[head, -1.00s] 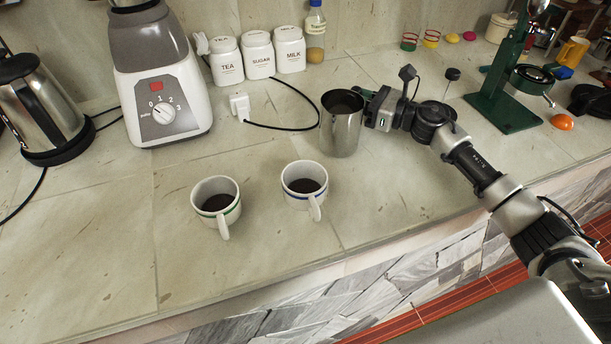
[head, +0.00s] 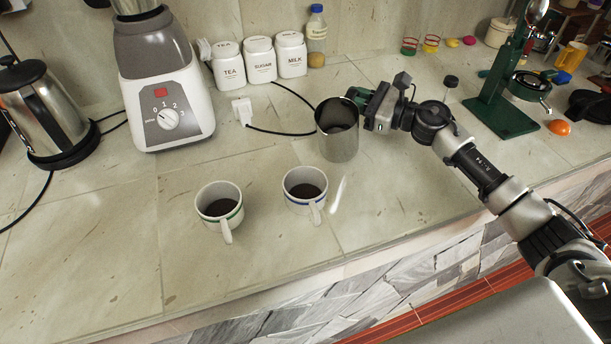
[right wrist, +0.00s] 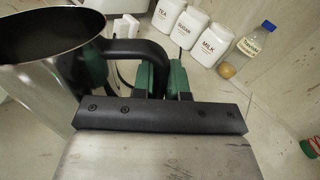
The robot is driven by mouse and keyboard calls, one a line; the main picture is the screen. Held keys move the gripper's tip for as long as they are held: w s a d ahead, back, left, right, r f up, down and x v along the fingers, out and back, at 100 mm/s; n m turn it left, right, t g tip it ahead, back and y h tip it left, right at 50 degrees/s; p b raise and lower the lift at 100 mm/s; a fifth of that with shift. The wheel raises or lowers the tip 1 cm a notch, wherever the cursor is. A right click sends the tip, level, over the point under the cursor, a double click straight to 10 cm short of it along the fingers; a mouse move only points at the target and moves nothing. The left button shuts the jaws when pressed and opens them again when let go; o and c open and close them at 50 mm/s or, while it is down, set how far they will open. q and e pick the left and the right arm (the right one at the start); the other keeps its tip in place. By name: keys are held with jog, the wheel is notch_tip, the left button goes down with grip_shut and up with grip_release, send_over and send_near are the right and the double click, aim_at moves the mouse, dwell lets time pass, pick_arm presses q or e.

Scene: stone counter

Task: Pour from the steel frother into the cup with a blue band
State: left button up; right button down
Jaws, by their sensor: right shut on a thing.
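The steel frother (head: 337,148) is in the head view, behind and to the right of the cup with a blue band (head: 302,202). That cup stands upright and holds dark liquid. My right gripper (head: 362,97) is shut on the frother's black handle, which shows in the right wrist view (right wrist: 152,54) between green fingers. The frother's mouth faces the head camera, apart from the cup. A pale streak (head: 337,195) shows just right of the cup; I cannot tell whether it is light or liquid. My left gripper is not in view.
A cup with a green band (head: 206,222), also holding dark liquid, stands left of the blue-banded cup. A blender (head: 175,110), kettle (head: 75,135) and labelled jars (head: 260,66) stand behind. A black cable (head: 280,132) lies behind the frother. The front counter is clear.

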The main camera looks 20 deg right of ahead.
aim_at(348, 99)
jog(key=shift+s+a+r+n+p, duration=0.4)
jog(key=shift+a+r+n+p, duration=0.1)
jog(key=shift+r+n, duration=0.15)
jog(key=shift+s+a+r+n+p, duration=0.35)
jog(key=shift+s+r+n+p, duration=0.1)
jog(key=shift+r+n, duration=0.2)
jog(key=shift+s+a+r+n+p, duration=0.55)
jog(key=shift+s+a+n+p, duration=0.15)
jog(key=shift+a+n+p, duration=0.15)
jog(key=shift+s+a+r+n+p, duration=0.25)
jog(key=shift+s+a+n+p, duration=0.05)
jog(key=shift+n, duration=0.35)
jog(key=shift+s+a+r+n+p, duration=0.2)
jog(key=shift+s+a+n+p, duration=0.1)
jog(key=shift+n, duration=0.3)
jog(key=shift+s+a+r+n+p, duration=0.35)
jog(key=shift+r+n+p, duration=0.25)
jog(key=shift+n+p, duration=0.15)
jog(key=shift+s+a+r+n+p, duration=0.3)
jog(key=shift+r+n+p, duration=0.25)
jog(key=shift+n+p, duration=0.15)
jog(key=shift+s+a+r+n+p, duration=0.6)
jog(key=shift+r+n+p, duration=0.15)
jog(key=shift+p, duration=0.4)
dwell(1.1)
jog(key=shift+s+a, duration=0.15)
jog(key=shift+a, duration=0.1)
dwell(0.5)
